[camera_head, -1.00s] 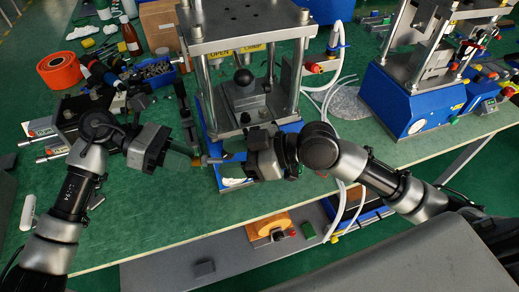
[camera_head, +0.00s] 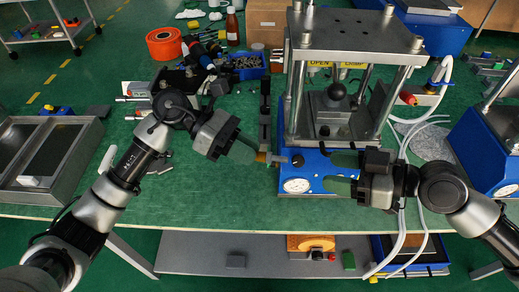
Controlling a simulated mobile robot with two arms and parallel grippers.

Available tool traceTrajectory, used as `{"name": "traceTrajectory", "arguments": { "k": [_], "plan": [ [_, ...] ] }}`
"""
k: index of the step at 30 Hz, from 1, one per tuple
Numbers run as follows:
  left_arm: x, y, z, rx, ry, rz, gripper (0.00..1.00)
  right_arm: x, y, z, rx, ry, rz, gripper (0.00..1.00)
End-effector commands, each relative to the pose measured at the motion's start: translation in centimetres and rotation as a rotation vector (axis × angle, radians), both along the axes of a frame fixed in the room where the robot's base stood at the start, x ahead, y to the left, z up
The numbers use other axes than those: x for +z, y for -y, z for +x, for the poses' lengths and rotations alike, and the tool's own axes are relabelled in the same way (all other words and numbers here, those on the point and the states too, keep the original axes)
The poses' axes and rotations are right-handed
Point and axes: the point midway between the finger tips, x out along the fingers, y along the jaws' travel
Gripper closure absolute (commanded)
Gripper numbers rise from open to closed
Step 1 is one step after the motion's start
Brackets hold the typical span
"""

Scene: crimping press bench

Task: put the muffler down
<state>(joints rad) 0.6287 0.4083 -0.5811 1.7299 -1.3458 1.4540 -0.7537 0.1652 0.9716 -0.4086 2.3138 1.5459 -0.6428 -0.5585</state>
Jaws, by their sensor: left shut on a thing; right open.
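The muffler (camera_head: 278,159) is a small grey cylinder with a brass-coloured end. It lies roughly level in front of the blue base of the press (camera_head: 345,110), above the green bench top. My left gripper (camera_head: 258,156) is shut on its brass end, and the grey end sticks out to the right. My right gripper (camera_head: 335,172) is open and empty, with its fingers pointing left, a short way right of the muffler and apart from it.
A grey metal tray (camera_head: 92,150) with compartments stands at the far left of the bench. An orange reel (camera_head: 164,43), a blue bin of small parts (camera_head: 250,72) and a brown box (camera_head: 262,12) stand behind. The bench (camera_head: 220,195) between tray and press is mostly clear.

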Motion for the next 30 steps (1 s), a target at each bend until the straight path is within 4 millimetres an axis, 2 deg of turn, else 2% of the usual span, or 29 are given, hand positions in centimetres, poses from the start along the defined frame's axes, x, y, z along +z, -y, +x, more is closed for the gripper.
{"name": "traceTrajectory", "arguments": {
  "k": [15,23,26,30],
  "plan": [
    [6.7,-5.5,-4.1,0.469,0.004,0.002,1.00,0.0,0.0,0.0,0.000,0.000,0.000,0.48],
    [7.9,-6.4,-4.8,0.555,0.000,0.000,1.00,0.2,-0.3,0.2,0.006,-0.006,0.006,0.48],
    [8.0,-6.4,-4.8,0.558,0.000,-0.001,1.00,1.0,-1.0,0.6,0.026,-0.031,0.021,0.48],
    [8.0,-6.4,-4.8,0.557,0.000,-0.001,1.00,3.1,-3.2,1.5,0.095,-0.092,0.040,0.48]
  ]
}}
